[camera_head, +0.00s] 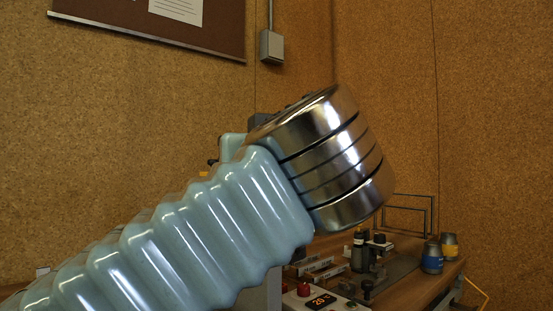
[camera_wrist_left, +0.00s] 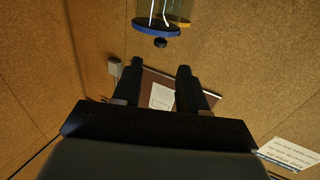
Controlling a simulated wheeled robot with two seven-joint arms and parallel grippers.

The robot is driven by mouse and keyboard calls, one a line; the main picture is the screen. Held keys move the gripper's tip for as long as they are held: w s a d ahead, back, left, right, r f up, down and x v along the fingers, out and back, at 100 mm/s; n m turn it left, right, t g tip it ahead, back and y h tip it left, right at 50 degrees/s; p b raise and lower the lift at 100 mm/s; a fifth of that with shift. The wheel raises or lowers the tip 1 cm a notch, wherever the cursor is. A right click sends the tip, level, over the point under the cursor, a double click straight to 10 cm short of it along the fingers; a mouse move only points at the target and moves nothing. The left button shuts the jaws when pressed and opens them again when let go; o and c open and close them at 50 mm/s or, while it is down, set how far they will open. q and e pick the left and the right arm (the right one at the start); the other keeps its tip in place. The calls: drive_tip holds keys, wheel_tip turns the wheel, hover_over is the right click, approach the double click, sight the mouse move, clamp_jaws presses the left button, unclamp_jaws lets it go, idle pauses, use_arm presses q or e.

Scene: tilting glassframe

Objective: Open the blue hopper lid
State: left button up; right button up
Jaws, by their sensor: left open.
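The blue hopper lid (camera_wrist_left: 156,28) is a round blue disc with a small dark knob (camera_wrist_left: 160,42), at the top of the left wrist view. It lies across the end of a clear hopper (camera_wrist_left: 150,9), which is cut off by the frame's upper edge. My left gripper (camera_wrist_left: 160,67) is open, its two dark fingers apart and nothing between them. In the picture the knob lies just above the gap between the fingertips, apart from them. In the head view the lid and hopper do not show, and a ribbed pale-blue arm of mine fills the middle.
Cork walls and a notice board (camera_head: 215,30) stand behind.

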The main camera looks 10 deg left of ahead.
use_arm(q)
drive_tip(key=p+x, duration=0.1)
drive_tip(key=x, duration=0.9)
drive_tip(key=shift+w+p, duration=0.15)
drive_tip(key=shift+p, duration=0.25)
clamp_jaws()
